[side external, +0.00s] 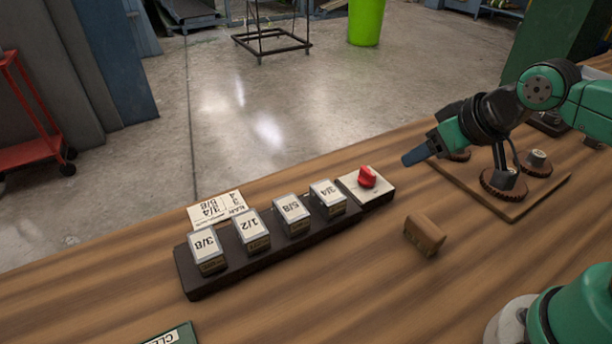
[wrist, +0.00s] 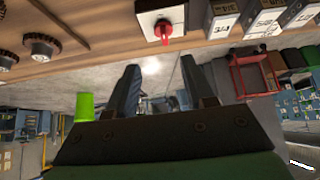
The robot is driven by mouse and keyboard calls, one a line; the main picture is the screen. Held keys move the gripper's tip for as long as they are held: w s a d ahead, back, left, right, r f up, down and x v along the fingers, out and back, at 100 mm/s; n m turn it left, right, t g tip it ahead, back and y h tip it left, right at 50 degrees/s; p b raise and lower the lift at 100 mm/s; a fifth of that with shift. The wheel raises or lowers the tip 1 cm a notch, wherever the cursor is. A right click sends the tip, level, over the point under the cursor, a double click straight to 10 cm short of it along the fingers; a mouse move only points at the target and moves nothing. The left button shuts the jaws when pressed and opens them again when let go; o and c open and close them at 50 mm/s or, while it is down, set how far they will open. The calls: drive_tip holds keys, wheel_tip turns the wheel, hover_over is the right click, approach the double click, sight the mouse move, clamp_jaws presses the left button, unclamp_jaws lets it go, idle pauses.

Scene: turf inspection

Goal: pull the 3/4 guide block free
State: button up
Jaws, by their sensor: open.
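The 3/4 guide block (side external: 328,197) stands at the right end of the dark rack (side external: 270,258), beside the red knob. It also shows in the wrist view (wrist: 226,22), upside down near the top. The 5/8 block (side external: 292,213), 1/2 block (side external: 252,231) and 3/8 block (side external: 206,250) stand in the same rack to its left. My gripper (side external: 408,159) is above the bench, to the right of and apart from the 3/4 block. In the wrist view its two fingers (wrist: 158,82) are spread, with nothing between them.
A red knob on a pale plate (side external: 350,183) sits right beside the rack. A loose brown block (side external: 425,234) lies on the bench. A board with gears (side external: 520,205) is at the right. A printed card (side external: 217,210) lies behind the rack. The bench front is mostly clear.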

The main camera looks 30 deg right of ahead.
idle(0.4)
drive_tip(key=o, duration=0.4)
drive_tip(key=shift+o, duration=1)
drive_tip(key=shift+w+a+r, duration=0.1)
drive_tip(key=shift+w+a, duration=0.05)
drive_tip(key=shift+w, duration=0.05)
drive_tip(key=g, duration=0.7)
hover_over(324, 187)
drive_tip(key=f, duration=0.4)
drive_tip(key=shift+s+d+f, duration=0.1)
drive_tip(key=shift+d+f, duration=0.1)
drive_tip(key=shift+f, duration=0.2)
drive_tip(key=shift+a+f, duration=0.25)
drive_tip(key=shift+f, duration=2.9)
drive_tip(key=shift+r, duration=0.1)
clamp_jaws()
